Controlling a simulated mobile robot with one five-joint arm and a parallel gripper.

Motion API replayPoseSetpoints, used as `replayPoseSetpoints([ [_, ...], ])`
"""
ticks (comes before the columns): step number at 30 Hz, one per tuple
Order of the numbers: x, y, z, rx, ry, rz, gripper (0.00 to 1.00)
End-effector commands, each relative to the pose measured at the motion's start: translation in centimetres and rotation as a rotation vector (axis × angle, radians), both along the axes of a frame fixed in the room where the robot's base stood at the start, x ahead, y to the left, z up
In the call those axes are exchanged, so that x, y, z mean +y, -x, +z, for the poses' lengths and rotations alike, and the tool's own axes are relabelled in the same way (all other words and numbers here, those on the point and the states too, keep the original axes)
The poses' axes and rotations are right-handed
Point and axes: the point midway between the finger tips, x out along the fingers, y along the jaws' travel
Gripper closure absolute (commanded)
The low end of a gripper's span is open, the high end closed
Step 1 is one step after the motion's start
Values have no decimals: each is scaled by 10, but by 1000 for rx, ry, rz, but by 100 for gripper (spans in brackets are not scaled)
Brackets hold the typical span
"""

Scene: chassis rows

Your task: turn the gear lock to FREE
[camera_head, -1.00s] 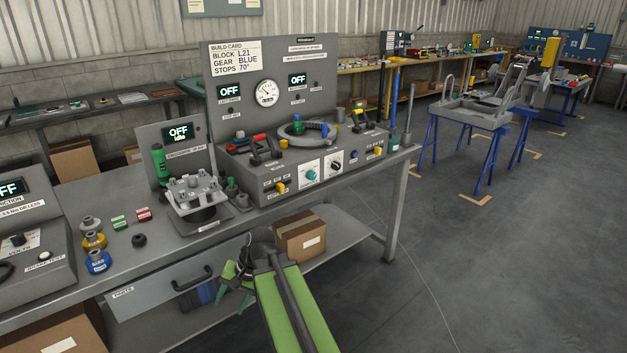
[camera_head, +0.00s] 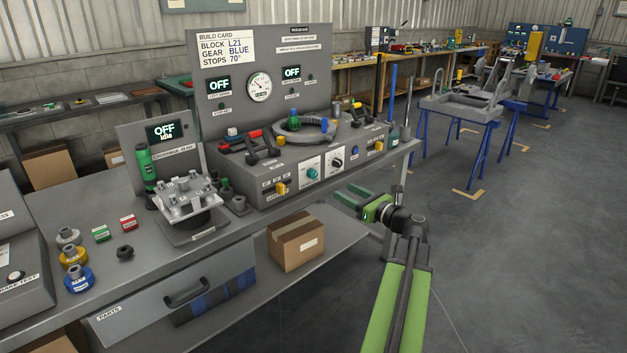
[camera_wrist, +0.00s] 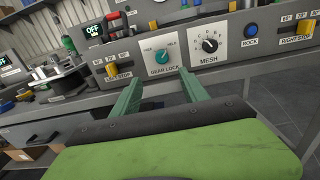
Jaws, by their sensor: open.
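The gear lock is a teal knob (camera_wrist: 162,57) on a white plate marked GEAR LOCK, low on the front of the grey test unit. Small labels stand at the plate's upper left and upper right; which one the knob points to I cannot tell. In the head view the knob (camera_head: 311,174) is small, left of a black MESH dial (camera_head: 337,163). My gripper (camera_wrist: 160,80) is open and empty, its two green fingers pointing toward the panel, below and short of the knob. In the head view my gripper (camera_head: 352,200) is in front of the bench, to the knob's lower right.
A yellow left-stop switch (camera_wrist: 112,69) is left of the knob. A blue ROCK button (camera_wrist: 251,30) and a yellow right-stop switch (camera_wrist: 304,27) are to the right. A cardboard box (camera_head: 296,240) sits on the shelf below. The floor to the right is open.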

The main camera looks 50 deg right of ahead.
Motion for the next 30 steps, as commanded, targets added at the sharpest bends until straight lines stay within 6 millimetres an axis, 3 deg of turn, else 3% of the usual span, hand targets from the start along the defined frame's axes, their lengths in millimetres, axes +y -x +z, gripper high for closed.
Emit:
replayPoseSetpoints([
  [12, -18, -99, 0, 1, 2, -12, 48],
  [16, -19, -123, 0, 1, 2, -13, 48],
  [21, -20, -139, 0, 1, 3, -15, 48],
  [30, -19, -142, 0, 1, 3, -15, 48],
])
